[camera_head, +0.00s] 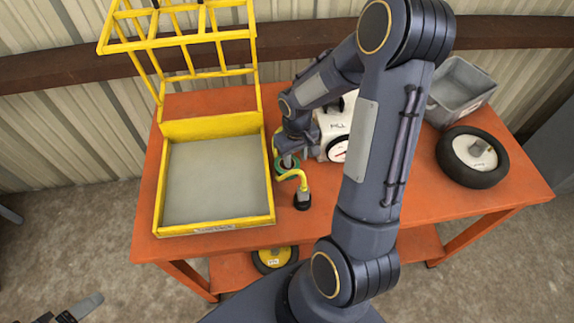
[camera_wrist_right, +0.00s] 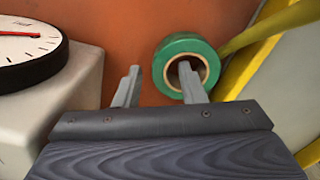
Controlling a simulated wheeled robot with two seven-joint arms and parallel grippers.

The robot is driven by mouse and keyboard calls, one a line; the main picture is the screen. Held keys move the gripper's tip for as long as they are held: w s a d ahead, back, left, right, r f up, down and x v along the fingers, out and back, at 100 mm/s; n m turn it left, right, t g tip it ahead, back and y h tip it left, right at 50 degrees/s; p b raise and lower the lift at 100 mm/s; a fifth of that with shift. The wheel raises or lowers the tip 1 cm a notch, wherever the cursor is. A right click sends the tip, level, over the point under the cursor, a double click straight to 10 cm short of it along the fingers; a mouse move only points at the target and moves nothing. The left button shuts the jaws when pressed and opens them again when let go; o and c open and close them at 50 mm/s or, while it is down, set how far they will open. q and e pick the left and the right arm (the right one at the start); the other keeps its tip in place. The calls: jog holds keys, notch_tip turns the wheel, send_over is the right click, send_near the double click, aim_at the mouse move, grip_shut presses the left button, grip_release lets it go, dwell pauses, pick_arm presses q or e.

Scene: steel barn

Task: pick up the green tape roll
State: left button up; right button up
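The green tape roll (camera_wrist_right: 172,56) lies on the orange table, its cardboard core facing up in the right wrist view. In the head view the tape roll (camera_head: 287,168) is mostly covered by my right gripper (camera_head: 286,160). My right gripper (camera_wrist_right: 160,78) is open; in the wrist view one finger lines up with the roll's core and the other is outside it, to the left. I cannot tell whether the fingers touch the roll. My left gripper (camera_head: 82,308) is at the lower left of the head view, away from the table, with its fingers only partly in frame.
A yellow-framed tray (camera_head: 215,229) stands left of the roll. A white device with a dial (camera_head: 337,148) stands right of the gripper. A wheel (camera_head: 472,157) and grey bin (camera_head: 460,90) are farther right.

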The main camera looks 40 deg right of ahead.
grip_shut()
jog(key=shift+r, duration=0.1)
